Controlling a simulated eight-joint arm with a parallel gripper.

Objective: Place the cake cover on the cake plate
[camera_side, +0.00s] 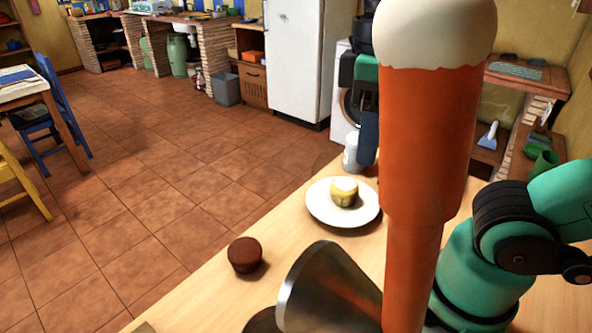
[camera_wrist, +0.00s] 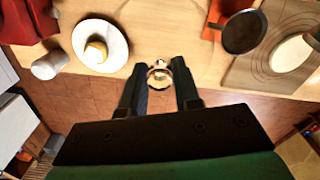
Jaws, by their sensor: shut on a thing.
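The cake cover (camera_wrist: 160,76) is a small clear glass piece between my fingertips in the wrist view. In the side view its glass is too faint to outline surely. My gripper (camera_wrist: 160,88) is shut on it; its dark fingers (camera_side: 367,137) point down in the side view, behind the plate and partly hidden by a tall orange object. The white cake plate (camera_side: 318,208) lies on the counter and bears a small yellow cake with a white top (camera_side: 344,191). In the wrist view the plate (camera_wrist: 81,40) is up and left of my gripper, apart from the cover.
The tall orange object with a cream top (camera_side: 430,140) fills the side view's foreground. A brown muffin (camera_side: 245,255) and a metal cone-like object (camera_side: 330,290) are nearer. A white cup (camera_wrist: 50,65) stands beside the plate. A dark pan (camera_wrist: 243,32) is at the right.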

